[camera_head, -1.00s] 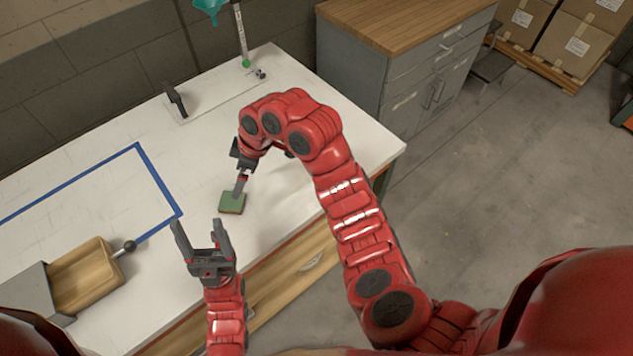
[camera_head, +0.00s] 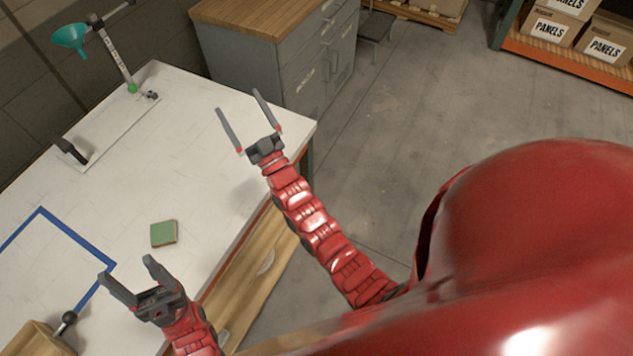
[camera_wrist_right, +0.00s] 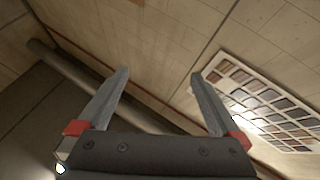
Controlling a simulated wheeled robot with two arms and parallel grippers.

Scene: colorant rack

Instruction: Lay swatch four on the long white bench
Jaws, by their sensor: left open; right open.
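A green square swatch (camera_head: 164,233) lies flat on the long white bench (camera_head: 200,150), to the right of the blue tape outline; no number on it can be read. My right gripper (camera_head: 240,120) is open and empty near the bench's right end, apart from the swatch. My left gripper (camera_head: 127,275) is open and empty, nearer than the swatch and a little left of it. In the right wrist view my right gripper (camera_wrist_right: 157,88) has nothing between its fingers.
A board of many coloured samples (camera_wrist_right: 262,103) shows on a wall. A stand with a teal funnel (camera_head: 69,38) is at the bench's back. A grey cabinet with a wooden top (camera_head: 250,18) stands behind. A wooden box (camera_head: 36,340) sits front left. The bench around the swatch is clear.

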